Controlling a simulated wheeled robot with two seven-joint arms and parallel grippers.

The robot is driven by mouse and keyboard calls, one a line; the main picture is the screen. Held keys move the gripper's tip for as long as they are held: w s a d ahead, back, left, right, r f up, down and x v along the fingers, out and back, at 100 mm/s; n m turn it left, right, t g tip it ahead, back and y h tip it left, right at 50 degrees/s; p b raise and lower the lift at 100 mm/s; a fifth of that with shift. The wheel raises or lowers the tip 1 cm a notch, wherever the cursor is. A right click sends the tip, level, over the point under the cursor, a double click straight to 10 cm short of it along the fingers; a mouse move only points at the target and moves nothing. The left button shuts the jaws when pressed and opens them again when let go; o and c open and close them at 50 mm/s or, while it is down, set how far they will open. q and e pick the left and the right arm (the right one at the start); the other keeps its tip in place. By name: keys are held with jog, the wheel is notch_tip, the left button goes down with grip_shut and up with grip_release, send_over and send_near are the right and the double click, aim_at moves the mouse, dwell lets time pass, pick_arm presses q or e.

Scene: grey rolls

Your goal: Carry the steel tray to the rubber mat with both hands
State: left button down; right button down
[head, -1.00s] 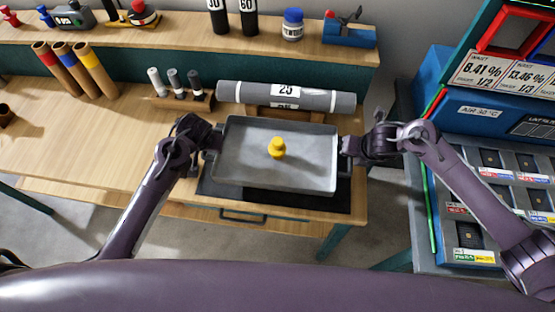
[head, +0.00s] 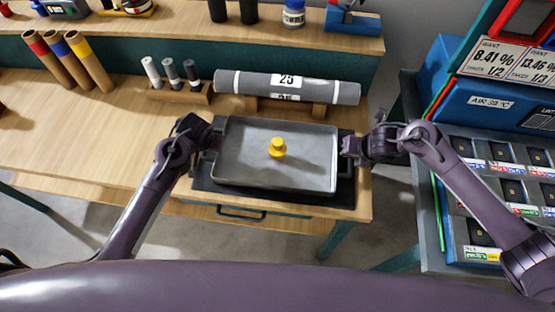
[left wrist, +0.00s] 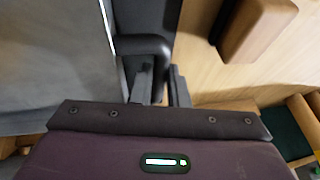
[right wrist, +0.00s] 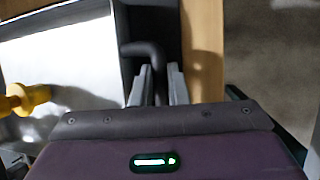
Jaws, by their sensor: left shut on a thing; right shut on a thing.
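The steel tray (head: 240,175) is a shallow grey rectangle, roughly level, with a yellow knob-shaped piece (head: 277,148) standing upright near its middle. My left gripper (head: 212,140) is shut on the tray's left handle, a dark bar in the left wrist view (left wrist: 143,45). My right gripper (head: 348,147) is shut on the right handle, also seen in the right wrist view (right wrist: 145,50). The black rubber mat (head: 270,199) lies on the table beneath the tray, showing at its front and sides. I cannot tell whether the tray touches it.
A grey roll (head: 245,84) labelled 25 lies on a wooden cradle just behind the tray. Small rolls (head: 172,71) stand in a block to its left, with coloured-ended tubes (head: 90,62) further left. A blue cabinet (head: 450,95) stands right, past a floor gap. The table's left is mostly clear.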

pick_arm(q)
jog(key=c, duration=1.4)
grip_release()
pick_arm(e)
jog(key=c, duration=1.4)
grip_release()
jog(key=shift+s+r, duration=0.1)
jog(key=shift+r, duration=0.05)
pick_arm(q)
jog(key=v, duration=1.2)
pick_arm(e)
jog(key=v, duration=1.1)
jog(key=shift+s+r, duration=0.2)
jog(key=shift+r, duration=0.05)
pick_arm(q)
jog(key=shift+s+f, duration=0.15)
pick_arm(e)
jog(key=shift+d+f, duration=0.1)
jog(key=shift+d, duration=0.05)
